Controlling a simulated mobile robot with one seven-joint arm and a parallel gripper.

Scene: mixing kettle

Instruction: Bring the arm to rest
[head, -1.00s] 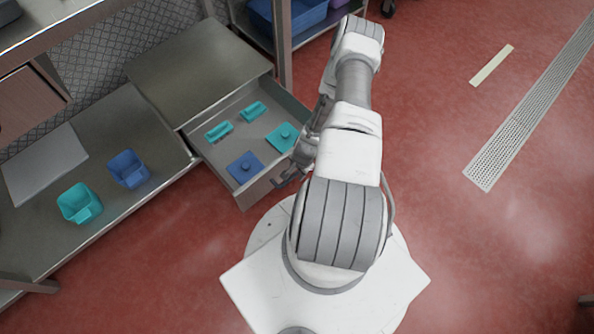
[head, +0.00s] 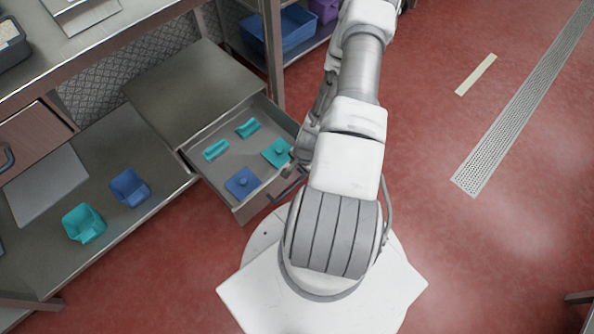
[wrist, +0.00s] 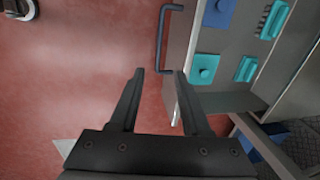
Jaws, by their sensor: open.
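My gripper (wrist: 159,75) is open and empty in the wrist view, with its two dark fingers apart. It is beside the front of an open drawer (wrist: 178,60), near the dark drawer handle (wrist: 163,40). In the head view, my arm hides most of the gripper. The open drawer (head: 209,187) holds a blue lid (head: 243,182), a teal lid (head: 276,152) and two teal pieces, one in front (head: 216,150) and one behind (head: 248,128). I cannot tell the height of the gripper above the floor.
A blue container (head: 130,187) and a teal container (head: 84,222) stand on the metal shelf (head: 150,205) at left. A blue bin (head: 290,32) sits on a shelf at the back. The red floor (head: 480,240) on the right is clear.

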